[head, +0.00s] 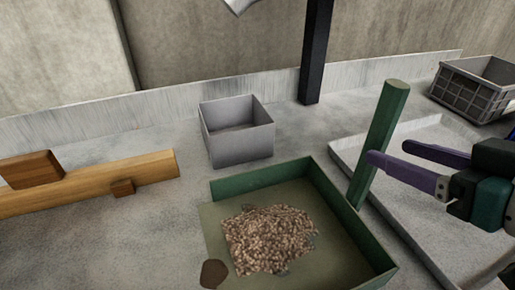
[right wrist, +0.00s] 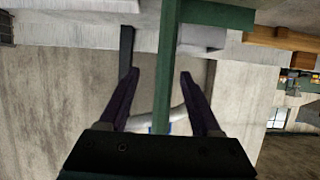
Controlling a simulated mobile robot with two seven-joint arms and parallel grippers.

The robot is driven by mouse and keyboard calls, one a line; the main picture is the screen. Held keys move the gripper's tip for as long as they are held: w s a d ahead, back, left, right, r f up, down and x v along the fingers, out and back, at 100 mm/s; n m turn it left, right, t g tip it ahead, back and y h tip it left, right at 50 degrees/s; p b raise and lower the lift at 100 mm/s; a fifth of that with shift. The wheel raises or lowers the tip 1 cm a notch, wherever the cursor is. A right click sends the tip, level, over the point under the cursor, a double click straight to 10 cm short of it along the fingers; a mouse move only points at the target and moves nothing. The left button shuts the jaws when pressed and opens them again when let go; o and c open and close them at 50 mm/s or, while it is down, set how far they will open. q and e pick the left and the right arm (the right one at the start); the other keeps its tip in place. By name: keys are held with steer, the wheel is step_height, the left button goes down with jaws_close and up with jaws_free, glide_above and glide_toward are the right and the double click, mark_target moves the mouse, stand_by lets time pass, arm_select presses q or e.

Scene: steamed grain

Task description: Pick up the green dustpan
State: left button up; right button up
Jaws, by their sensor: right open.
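The green dustpan (head: 227,183) lies on the grey counter with a heap of brown grain (head: 268,238) in it. Its green handle (head: 382,135) stands up, slightly tilted, at the pan's right side. My right gripper (head: 388,156) is open, its purple fingers reaching from the right toward the handle. In the right wrist view the handle (right wrist: 166,65) runs between the two open fingers (right wrist: 158,80); I cannot tell whether either touches it. My left gripper is not in view.
A grey square box (head: 240,151) stands behind the pan. A shallow pale tray (head: 462,232) lies to the right. A grey crate (head: 465,95) stands at the back right. A wooden beam (head: 100,183) lies at the left. A dark post (head: 315,55) rises behind.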

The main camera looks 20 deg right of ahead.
mark_target(384, 150)
steer(key=x, duration=0.3)
steer(key=shift+w+a+b, duration=0.15)
steer(key=shift+a+b, duration=0.15)
steer(key=shift+b, duration=0.05)
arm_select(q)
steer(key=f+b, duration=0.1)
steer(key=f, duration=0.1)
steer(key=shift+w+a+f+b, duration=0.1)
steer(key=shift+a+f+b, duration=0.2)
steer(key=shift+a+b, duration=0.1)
arm_select(e)
steer(key=x, duration=0.5)
steer(key=shift+a+f, duration=0.15)
steer(key=shift+f, duration=0.3)
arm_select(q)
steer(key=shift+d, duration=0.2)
arm_select(e)
steer(key=shift+c, duration=1.1)
steer(key=c, duration=0.8)
jaws_close()
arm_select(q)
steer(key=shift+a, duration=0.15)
arm_select(e)
steer(key=shift+r, duration=0.1)
